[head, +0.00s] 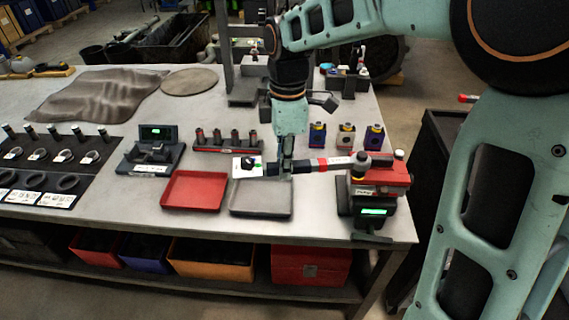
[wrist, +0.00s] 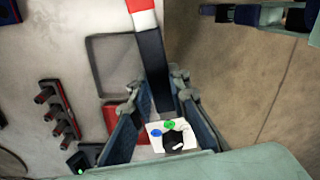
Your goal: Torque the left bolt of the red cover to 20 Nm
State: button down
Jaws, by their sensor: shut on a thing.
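My gripper (head: 284,166) points down over the front of the bench and is shut on the black handle of the torque wrench (head: 312,165). In the wrist view the handle (wrist: 152,58) runs up between my fingers (wrist: 155,90), with red and white bands at the picture's top. In the head view the wrench lies about level and reaches right to the red cover (head: 390,176), on a dark stand with a lit green display (head: 375,211). Its head is over the cover's left part, hiding the left bolt; I cannot tell whether it is seated. A pale bolt head (head: 398,155) shows at the right.
A red tray (head: 194,191) and a grey tray (head: 261,198) lie in front. Several sockets stand in a red rack (head: 228,143). Small coloured blocks (head: 346,136) stand behind the wrench.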

jog(key=shift+w+a+r, duration=0.1)
jog(key=shift+w+r, duration=0.05)
jog(key=shift+w, duration=0.1)
jog(key=shift+w+m, duration=0.3)
jog(key=shift+w, duration=0.05)
jog(key=shift+w, duration=0.15)
jog(key=shift+w+a+m+p, duration=0.1)
jog(key=shift+w+m+p, duration=0.2)
dwell(0.4)
jog(key=shift+w+m, duration=0.3)
jog(key=shift+w, duration=0.15)
jog(key=shift+w, duration=0.1)
jog(key=shift+w+m+p, duration=0.3)
jog(key=shift+w, duration=0.05)
dwell(0.3)
